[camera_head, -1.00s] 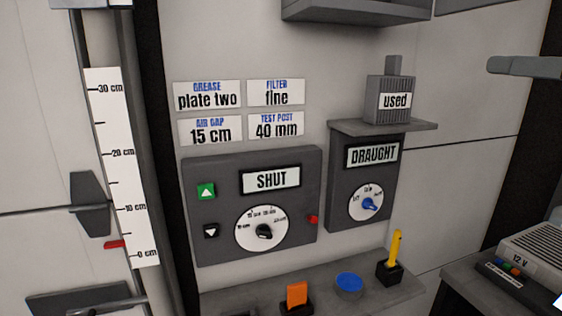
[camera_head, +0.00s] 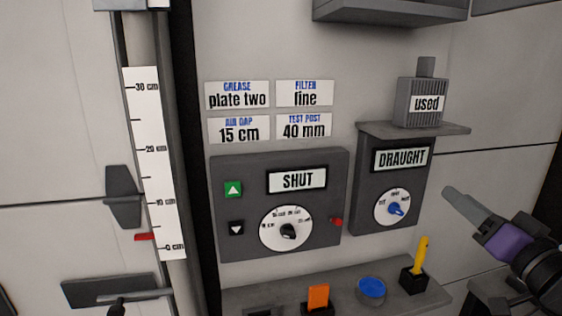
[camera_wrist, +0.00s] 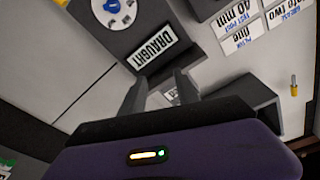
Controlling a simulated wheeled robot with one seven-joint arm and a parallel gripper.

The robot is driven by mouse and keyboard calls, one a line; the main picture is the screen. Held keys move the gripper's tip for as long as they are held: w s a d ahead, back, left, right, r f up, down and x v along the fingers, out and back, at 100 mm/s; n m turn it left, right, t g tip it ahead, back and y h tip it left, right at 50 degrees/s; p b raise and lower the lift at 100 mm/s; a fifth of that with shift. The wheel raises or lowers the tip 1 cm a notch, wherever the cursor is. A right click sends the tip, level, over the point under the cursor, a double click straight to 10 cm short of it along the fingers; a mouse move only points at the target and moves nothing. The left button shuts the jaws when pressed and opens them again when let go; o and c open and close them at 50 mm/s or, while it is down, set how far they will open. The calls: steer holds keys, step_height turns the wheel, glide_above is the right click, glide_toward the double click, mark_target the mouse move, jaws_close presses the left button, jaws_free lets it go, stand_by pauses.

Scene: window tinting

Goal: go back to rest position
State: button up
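My gripper (camera_head: 455,196) is at the right of the head view, right of the draught panel (camera_head: 423,186) and clear of it. In the wrist view my gripper (camera_wrist: 160,76) shows two grey fingers standing apart, with nothing visibly held between them. The purple wrist body (camera_head: 507,240) is behind the fingers.
The used filter (camera_head: 421,100) stands on a shelf (camera_head: 450,129) above the draught panel. Below, a ledge bears an orange piece (camera_head: 318,297), a blue disc (camera_head: 371,290) and a yellow stick (camera_head: 421,256). A scale (camera_head: 155,150) stands left.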

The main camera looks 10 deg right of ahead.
steer(key=s+a+f+g+h, duration=0.1)
steer(key=s+a+f, duration=0.3)
steer(key=f, duration=0.4)
steer(key=s+a+f+m+g, duration=0.1)
steer(key=s+a+f, duration=0.3)
steer(key=f, duration=0.4)
steer(key=s+a+f+g+h, duration=0.1)
steer(key=s+a+f, duration=0.3)
steer(key=f, duration=0.4)
steer(key=s+a+f+n+y, duration=0.1)
steer(key=s+a+f+n, duration=0.1)
steer(key=s, duration=0.9)
steer(key=s+a+f+n+g+y, duration=0.1)
steer(key=s+a+f+n+y, duration=0.1)
steer(key=s+a+n, duration=0.2)
steer(key=s+a, duration=0.3)
steer(key=s, duration=0.5)
steer(key=shift+s+n, duration=0.2)
steer(key=shift+n, duration=0.1)
